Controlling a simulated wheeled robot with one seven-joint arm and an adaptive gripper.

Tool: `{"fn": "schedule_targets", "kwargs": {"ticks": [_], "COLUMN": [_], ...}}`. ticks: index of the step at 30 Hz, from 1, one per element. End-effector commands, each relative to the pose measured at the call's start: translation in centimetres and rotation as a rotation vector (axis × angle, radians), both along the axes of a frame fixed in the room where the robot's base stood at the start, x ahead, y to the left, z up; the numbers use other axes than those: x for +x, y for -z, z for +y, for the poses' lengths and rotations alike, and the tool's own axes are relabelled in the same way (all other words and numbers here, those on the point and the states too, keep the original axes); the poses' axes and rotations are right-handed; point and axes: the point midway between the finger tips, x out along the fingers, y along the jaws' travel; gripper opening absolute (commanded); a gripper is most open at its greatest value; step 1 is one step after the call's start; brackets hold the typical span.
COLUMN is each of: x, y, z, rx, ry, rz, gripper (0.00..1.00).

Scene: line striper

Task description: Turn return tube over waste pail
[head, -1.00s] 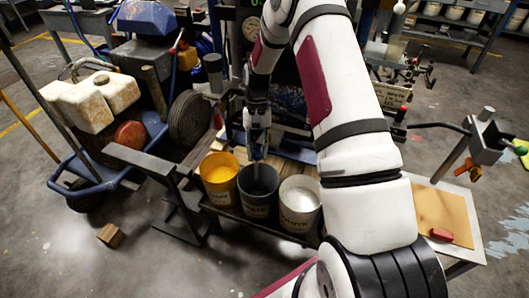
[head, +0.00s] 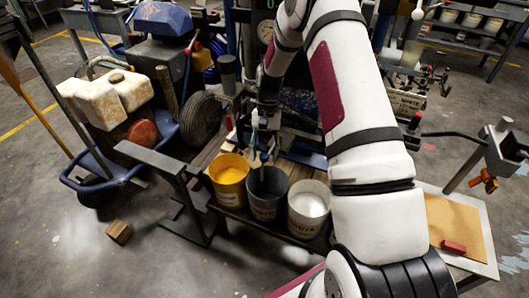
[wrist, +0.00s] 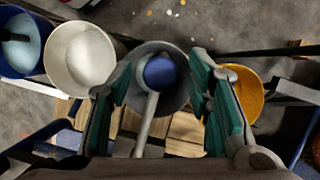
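The grey waste pail (head: 267,205) stands on a low slatted stand between a yellow-filled pail and a white-filled pail. In the wrist view the grey pail (wrist: 182,103) lies straight beyond my fingertips. A pale tube (wrist: 146,128) with a round blue end (wrist: 160,73) shows between my fingers, and its blue end overlaps the pail's mouth. In the head view, a pale upright piece (head: 255,122), perhaps this tube, shows behind the pails. My gripper (wrist: 162,66) is open, with green pads spread on either side of the tube. I cannot tell whether either pad touches it.
The yellow pail (head: 229,180) is left of the grey one and the white pail (head: 308,208) is right. A dark metal stand (head: 180,180) and a blue cart with a stained tank (head: 110,95) stand to the left.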

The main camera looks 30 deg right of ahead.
Motion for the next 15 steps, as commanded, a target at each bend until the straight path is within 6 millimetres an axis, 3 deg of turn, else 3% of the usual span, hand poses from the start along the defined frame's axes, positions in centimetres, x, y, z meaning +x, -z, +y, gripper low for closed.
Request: {"fn": "schedule_targets", "kwargs": {"ticks": [8, 15], "x": [0.0, 0.1], "y": [-0.8, -4.9], "z": [0.0, 0.0], "rx": [-0.001, -0.001], "ry": [0.000, -0.001], "rz": [-0.001, -0.003], "gripper": [0.46, 0.46]}}
